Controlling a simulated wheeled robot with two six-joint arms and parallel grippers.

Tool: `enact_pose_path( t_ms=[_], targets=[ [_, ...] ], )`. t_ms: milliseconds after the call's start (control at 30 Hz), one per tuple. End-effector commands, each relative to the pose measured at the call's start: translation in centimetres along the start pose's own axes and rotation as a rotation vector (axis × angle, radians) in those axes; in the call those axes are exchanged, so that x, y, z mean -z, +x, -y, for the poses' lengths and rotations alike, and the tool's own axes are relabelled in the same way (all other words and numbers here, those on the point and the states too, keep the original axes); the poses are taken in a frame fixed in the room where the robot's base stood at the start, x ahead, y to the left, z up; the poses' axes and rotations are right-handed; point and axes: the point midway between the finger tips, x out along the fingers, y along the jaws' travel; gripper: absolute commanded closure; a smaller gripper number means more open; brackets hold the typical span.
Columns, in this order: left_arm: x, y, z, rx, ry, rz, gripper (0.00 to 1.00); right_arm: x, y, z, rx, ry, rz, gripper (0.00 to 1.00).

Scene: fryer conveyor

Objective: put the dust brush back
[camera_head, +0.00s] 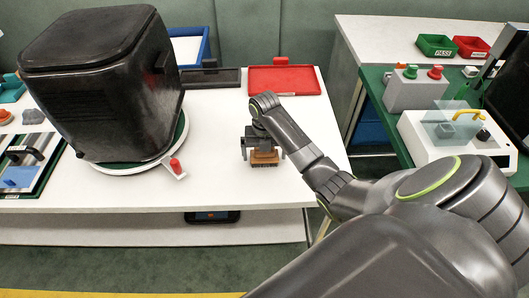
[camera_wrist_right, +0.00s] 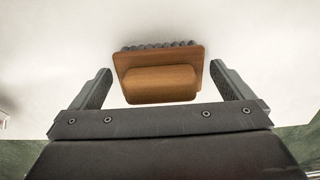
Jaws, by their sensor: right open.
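The dust brush (camera_head: 264,158) has a brown wooden body with dark bristles. It is on the white table, near the front edge right of centre. In the right wrist view the brush (camera_wrist_right: 160,80) shows its wooden handle and a row of grey bristles at the far side. My right gripper (camera_head: 263,147) is over the brush, its fingers apart on either side. In the wrist view the right gripper (camera_wrist_right: 168,88) is open, with a gap between each finger and the brush. My left gripper is not in view.
A large black fryer (camera_head: 105,85) stands on a round turntable at left, with a red-knobbed lever (camera_head: 176,167) beside it. A red tray (camera_head: 284,80) and a dark tray (camera_head: 210,79) lie behind. White table surface (camera_head: 215,130) is free left of the brush.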

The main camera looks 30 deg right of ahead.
Motion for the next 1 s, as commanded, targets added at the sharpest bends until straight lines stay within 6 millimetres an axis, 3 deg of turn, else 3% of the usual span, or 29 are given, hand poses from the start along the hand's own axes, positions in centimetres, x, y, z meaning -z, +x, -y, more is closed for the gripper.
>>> enact_pose_path(
  t_ms=[233, 467, 500, 700, 1000],
  targets=[
    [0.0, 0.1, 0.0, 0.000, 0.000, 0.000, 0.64, -0.2, -1.6, 0.0, -0.001, 0.000, 0.005, 0.00],
    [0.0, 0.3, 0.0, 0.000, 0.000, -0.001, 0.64, -0.2, -6.7, 0.0, -0.002, 0.000, 0.008, 0.00],
    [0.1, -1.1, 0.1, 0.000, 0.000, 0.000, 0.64, 0.0, -7.7, 0.0, 0.000, 0.002, 0.001, 0.00],
    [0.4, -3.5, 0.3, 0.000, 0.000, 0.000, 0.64, 0.0, -10.2, 0.0, -0.001, 0.002, 0.000, 0.00],
    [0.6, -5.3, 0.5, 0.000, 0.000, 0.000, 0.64, 0.0, -12.0, 0.0, -0.002, 0.003, 0.000, 0.00]
  ],
)
